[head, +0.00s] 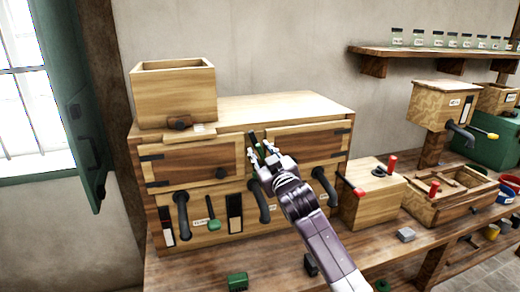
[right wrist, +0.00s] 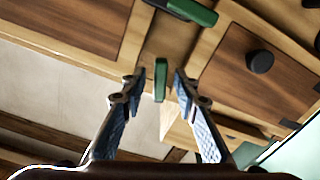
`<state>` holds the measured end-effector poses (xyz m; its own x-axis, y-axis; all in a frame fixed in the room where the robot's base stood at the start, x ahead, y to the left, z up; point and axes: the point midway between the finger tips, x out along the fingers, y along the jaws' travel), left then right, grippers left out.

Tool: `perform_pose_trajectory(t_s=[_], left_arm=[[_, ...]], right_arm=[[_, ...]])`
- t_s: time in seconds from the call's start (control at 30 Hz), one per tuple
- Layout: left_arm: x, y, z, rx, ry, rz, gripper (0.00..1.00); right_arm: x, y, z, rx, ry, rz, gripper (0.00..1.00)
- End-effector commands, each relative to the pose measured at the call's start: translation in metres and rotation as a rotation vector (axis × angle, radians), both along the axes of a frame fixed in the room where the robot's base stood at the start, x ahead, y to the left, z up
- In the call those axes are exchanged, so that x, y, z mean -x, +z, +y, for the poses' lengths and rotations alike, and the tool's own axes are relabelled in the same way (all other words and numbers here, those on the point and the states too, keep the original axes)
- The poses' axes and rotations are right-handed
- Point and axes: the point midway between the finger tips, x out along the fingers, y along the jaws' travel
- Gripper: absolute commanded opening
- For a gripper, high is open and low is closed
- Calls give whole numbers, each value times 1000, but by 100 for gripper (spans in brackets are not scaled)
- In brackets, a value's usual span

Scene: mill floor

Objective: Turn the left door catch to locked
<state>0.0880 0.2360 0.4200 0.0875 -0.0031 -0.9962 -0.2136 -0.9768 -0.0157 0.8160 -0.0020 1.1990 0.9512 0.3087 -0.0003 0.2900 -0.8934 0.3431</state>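The wooden cabinet has a left door (head: 187,163) and a right door (head: 305,145), both closed. Two green catches are by the strip between the doors. One upright green catch (right wrist: 160,80) is between my right gripper's fingertips in the right wrist view, with gaps on both sides. A second green catch (right wrist: 192,11) lies slanted at that view's top edge. I cannot tell for sure which belongs to the left door. My right gripper (head: 262,153) is open at the strip and partly hides the catches in the head view. My left gripper is not in view.
A wooden box (head: 173,95) sits on the cabinet top. Curved black handles (head: 181,215) stick out below the doors. The left door's black knob (right wrist: 260,62) is near the gripper. A box with a red lever (head: 375,195) stands to the right.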

Motion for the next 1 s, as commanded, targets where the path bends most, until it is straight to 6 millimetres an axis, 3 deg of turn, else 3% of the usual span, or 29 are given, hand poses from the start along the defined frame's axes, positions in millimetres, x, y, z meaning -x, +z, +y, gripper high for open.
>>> perform_pose_trajectory(t_s=[0.43, 0.7, 1.0], left_arm=[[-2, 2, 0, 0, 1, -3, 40], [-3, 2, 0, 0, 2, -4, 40], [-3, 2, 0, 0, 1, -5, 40]], right_arm=[[-6, 0, 2, -1, 0, 0, 28], [-6, 0, 2, -1, 1, 1, 0], [-6, 0, 2, 11, 1, -2, 0]])
